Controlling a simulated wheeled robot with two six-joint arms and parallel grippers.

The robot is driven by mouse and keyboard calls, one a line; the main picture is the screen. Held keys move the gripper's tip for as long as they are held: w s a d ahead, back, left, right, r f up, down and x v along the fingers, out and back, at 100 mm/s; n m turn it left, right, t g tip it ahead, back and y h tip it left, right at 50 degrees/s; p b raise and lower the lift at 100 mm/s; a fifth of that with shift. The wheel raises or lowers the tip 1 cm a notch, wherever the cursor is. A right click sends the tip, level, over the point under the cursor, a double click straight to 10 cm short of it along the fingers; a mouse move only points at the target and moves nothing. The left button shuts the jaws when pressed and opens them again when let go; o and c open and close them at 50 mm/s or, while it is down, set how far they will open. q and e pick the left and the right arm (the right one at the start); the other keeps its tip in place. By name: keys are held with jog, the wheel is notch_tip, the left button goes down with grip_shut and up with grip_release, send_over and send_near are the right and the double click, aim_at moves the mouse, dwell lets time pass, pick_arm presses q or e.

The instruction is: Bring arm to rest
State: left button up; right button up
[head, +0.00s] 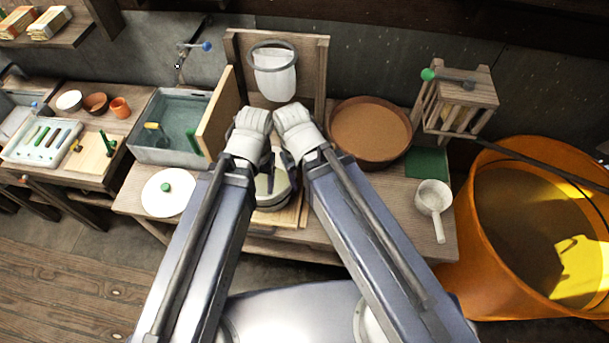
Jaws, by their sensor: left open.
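My two arms reach forward side by side to the middle of the bench, and their white wrists almost meet. My left gripper (266,170) is open, with dark fingers pointing down over a round pale pot (272,190). I cannot tell whether it touches the pot. My right gripper is mostly hidden by its wrist, and its jaws cannot be made out. A white mould (276,82) hangs in a dark ring in front of a wooden back panel (316,75), beyond both wrists.
A wooden panel (217,110) stands close left of my left wrist, beside a grey water basin (170,128). A brown round pan (370,132) and a white ladle (433,200) lie to the right. A large orange tub (468,215) stands at far right.

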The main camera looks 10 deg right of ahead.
notch_tip(320, 180, down, 10)
jog(key=b, duration=1)
jog(key=shift+f, duration=0.2)
dwell(0.4)
